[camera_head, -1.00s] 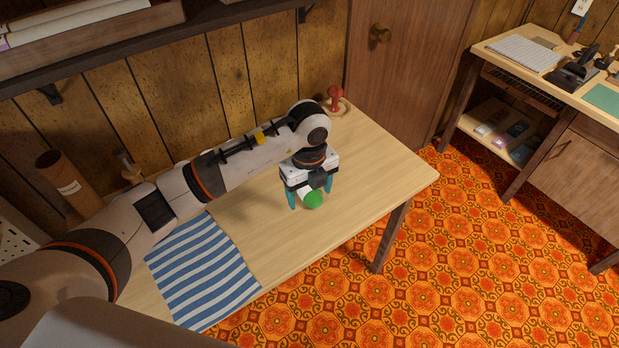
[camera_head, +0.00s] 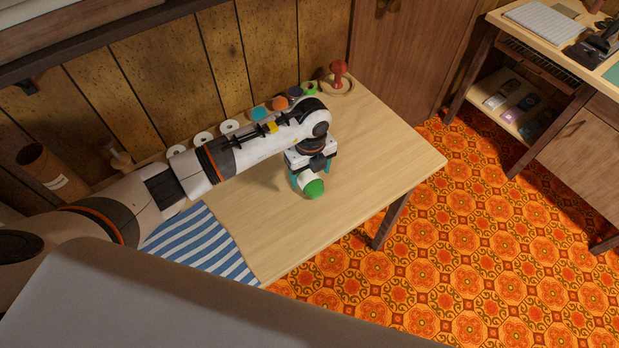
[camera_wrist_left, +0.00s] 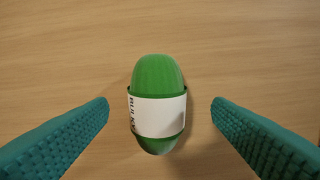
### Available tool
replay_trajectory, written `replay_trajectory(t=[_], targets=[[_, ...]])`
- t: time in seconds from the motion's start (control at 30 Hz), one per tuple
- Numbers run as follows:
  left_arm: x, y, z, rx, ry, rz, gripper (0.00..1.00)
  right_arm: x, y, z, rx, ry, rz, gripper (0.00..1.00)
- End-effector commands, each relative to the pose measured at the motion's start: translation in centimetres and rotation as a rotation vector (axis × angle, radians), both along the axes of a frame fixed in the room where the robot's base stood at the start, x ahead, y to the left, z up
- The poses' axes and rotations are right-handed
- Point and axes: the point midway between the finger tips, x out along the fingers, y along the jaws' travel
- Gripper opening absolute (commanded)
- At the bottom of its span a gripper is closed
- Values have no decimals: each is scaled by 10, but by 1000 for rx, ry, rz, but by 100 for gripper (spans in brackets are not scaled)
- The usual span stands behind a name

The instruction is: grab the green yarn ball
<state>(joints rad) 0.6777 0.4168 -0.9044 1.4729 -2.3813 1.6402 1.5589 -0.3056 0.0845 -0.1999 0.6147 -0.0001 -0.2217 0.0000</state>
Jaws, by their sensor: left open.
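The green yarn ball (camera_head: 314,189) lies on the wooden table under my left gripper (camera_head: 310,180). In the left wrist view the yarn ball (camera_wrist_left: 158,88) is an elongated green skein with a white paper band around its middle. The teal fingers of the left gripper (camera_wrist_left: 160,118) stand open on either side of it, with a gap on both sides. In the head view the gripper body hides part of the yarn. My right gripper does not show.
The table (camera_head: 375,170) is clear to the right of the yarn. A blue-striped cloth (camera_head: 205,245) lies at the left. Several spools, including a white one (camera_head: 229,127), line the back edge near a red-handled object (camera_head: 339,72). A cardboard tube (camera_head: 50,170) stands at far left.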

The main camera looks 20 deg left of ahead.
Motion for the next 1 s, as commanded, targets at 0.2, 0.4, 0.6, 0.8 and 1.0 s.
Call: replay_trajectory(t=[0.2,0.4,0.6,0.8,1.0], targets=[[3,0,-32,1,4,2,74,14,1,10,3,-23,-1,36],[4,0,-41,0,0,0,74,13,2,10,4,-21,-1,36],[4,0,-41,0,0,0,64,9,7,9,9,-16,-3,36],[4,0,-41,0,0,0,31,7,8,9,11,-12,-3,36],[4,0,-41,0,0,0,26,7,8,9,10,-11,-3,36]])
